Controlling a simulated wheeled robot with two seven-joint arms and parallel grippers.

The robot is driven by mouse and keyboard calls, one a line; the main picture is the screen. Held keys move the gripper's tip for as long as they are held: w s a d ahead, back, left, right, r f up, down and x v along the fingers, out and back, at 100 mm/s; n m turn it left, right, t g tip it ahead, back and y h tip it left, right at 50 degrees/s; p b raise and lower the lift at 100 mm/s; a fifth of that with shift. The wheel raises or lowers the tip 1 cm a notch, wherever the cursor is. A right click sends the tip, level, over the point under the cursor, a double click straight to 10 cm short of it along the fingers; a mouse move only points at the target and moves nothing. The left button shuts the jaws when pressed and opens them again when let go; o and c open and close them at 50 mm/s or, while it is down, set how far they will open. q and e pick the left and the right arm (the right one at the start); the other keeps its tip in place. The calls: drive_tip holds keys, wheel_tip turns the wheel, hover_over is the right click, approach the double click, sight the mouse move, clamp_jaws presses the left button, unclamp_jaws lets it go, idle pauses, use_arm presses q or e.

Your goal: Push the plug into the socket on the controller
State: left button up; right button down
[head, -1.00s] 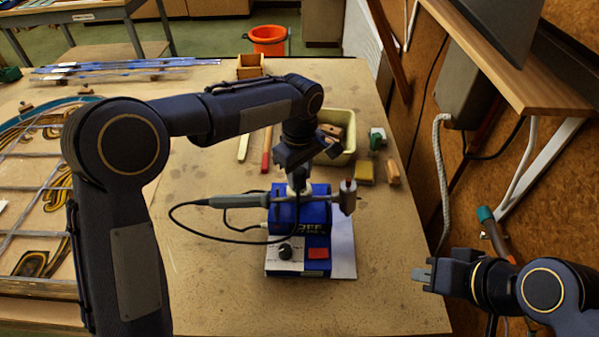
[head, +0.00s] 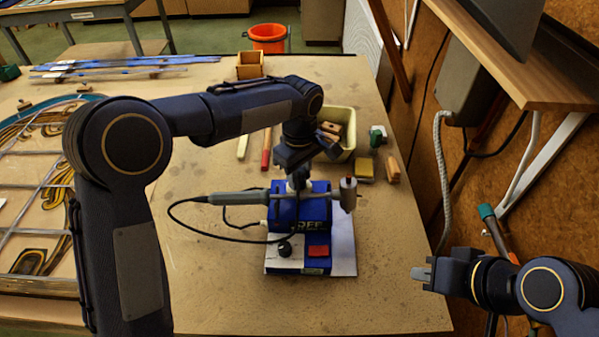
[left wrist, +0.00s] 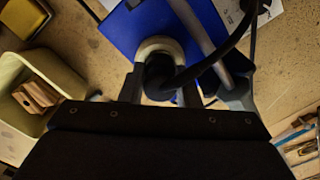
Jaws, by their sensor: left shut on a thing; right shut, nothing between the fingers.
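The blue controller (head: 318,212) stands on the bench with a knob and a red switch on its front. My left gripper (head: 297,180) is over its top, pointing down. In the left wrist view its fingers (left wrist: 160,92) are shut on a black plug (left wrist: 159,78) with a black cable. The plug is at a pale round ring, the socket (left wrist: 158,46), on the controller's blue top. The fingers and plug hide the joint, so I cannot tell how deep the plug sits.
A grey-handled soldering iron (head: 237,198) lies across the controller; its cable loops left. A pale yellow bin (head: 346,118) with wooden blocks, a sponge (head: 364,169) and a wooden block (head: 392,169) are behind. A leaded panel (head: 30,190) lies left. The front bench is clear.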

sight(299, 171)
use_arm(q)
drive_tip(key=shift+f+b, duration=0.3)
drive_tip(key=shift+f, duration=0.2)
drive_tip(key=o, duration=1)
drive_tip(key=shift+r+b, duration=0.35)
drive_tip(key=shift+r, duration=3.65)
drive_tip(key=shift+a, duration=0.1)
